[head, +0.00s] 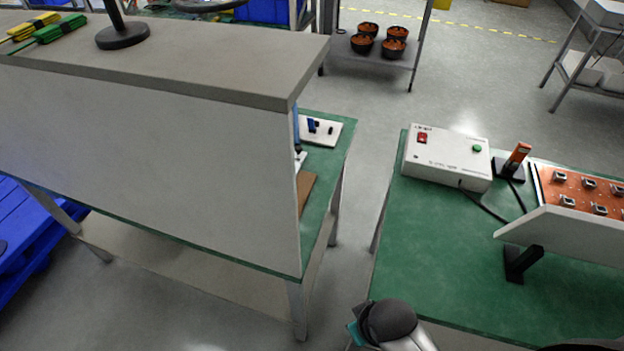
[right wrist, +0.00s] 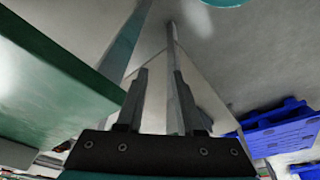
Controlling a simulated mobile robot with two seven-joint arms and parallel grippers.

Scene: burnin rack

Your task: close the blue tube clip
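A white board (head: 326,133) lies on the green bench top behind the grey panel. A small blue part (head: 311,125) stands on it with a smaller dark part beside it. The blue part may be the blue tube clip, but it is too small to tell, and I cannot see whether it is open or closed. My right gripper (right wrist: 159,88) shows in the right wrist view with its two fingers apart and nothing between them. It is far from the board. My left gripper is in neither view.
A large grey panel (head: 150,140) hides most of the left bench. A right-hand green table (head: 440,260) carries a white control box (head: 447,158) and an orange socket board (head: 585,190). Clear floor (head: 352,235) lies between them. A blue pallet (right wrist: 280,128) shows in the right wrist view.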

